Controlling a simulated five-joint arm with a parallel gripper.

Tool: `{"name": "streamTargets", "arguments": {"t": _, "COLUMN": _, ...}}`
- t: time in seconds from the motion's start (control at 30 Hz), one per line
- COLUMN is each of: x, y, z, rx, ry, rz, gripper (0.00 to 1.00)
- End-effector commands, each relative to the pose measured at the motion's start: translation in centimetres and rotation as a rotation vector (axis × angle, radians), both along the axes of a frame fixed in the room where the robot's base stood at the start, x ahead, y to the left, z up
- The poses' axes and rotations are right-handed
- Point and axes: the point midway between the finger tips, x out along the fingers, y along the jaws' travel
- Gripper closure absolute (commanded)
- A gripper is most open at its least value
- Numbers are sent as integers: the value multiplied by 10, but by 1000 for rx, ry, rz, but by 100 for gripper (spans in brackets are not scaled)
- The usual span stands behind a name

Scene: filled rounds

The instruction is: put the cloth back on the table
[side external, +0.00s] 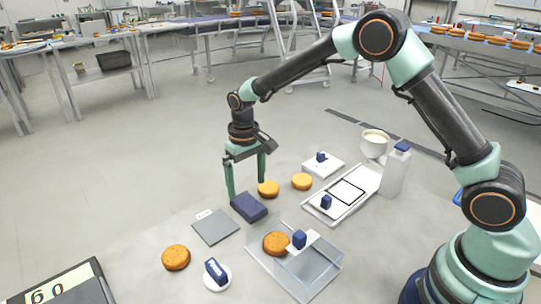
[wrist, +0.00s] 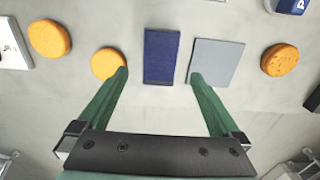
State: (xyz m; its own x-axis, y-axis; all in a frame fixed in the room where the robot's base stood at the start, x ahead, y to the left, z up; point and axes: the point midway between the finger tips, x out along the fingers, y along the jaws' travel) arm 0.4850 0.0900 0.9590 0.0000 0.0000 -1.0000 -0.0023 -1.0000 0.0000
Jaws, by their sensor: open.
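The cloth (side external: 249,207) is a dark blue folded pad lying flat on the pale table (side external: 130,237). It lies just beside a flat grey square mat (side external: 215,227), apart from it. In the wrist view the cloth (wrist: 161,56) shows as an upright dark blue rectangle, with the grey mat (wrist: 217,62) to its right. My gripper (side external: 246,188) points down at the cloth, open and empty. In the wrist view my gripper (wrist: 158,75) has one green finger on each side of the cloth's near end. I cannot tell whether the fingers touch it.
Orange rounds (side external: 269,188) (side external: 302,181) (side external: 176,257) lie around the cloth. A clear tray (side external: 318,277) holds another round and a blue-handled tool. A white tray (side external: 352,193), white bowl (side external: 374,145) and blue-capped bottle (side external: 396,172) stand right. A display (side external: 55,287) stands front left.

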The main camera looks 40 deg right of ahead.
Motion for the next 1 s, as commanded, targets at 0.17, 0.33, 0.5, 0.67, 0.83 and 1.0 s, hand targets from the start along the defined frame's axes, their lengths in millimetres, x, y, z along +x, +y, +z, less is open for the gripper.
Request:
{"name": "streamTargets", "arguments": {"t": 0.17, "x": 1, "y": 0, "z": 36, "rx": 1, "ry": -4, "rz": 0, "gripper": 0}}
{"name": "streamTargets", "arguments": {"t": 0.33, "x": 0, "y": 0, "z": 55, "rx": 0, "ry": -2, "rz": 0, "gripper": 0}}
{"name": "streamTargets", "arguments": {"t": 0.5, "x": -2, "y": -2, "z": 70, "rx": 2, "ry": -11, "rz": 0, "gripper": 0}}
{"name": "streamTargets", "arguments": {"t": 0.67, "x": -18, "y": -15, "z": 104, "rx": 11, "ry": -68, "rz": -2, "gripper": 0}}
{"name": "streamTargets", "arguments": {"t": 0.83, "x": -51, "y": -36, "z": 147, "rx": 20, "ry": -156, "rz": -2, "gripper": 0}}
{"name": "streamTargets", "arguments": {"t": 1.0, "x": -91, "y": -54, "z": 176, "rx": 22, "ry": -247, "rz": -2, "gripper": 0}}
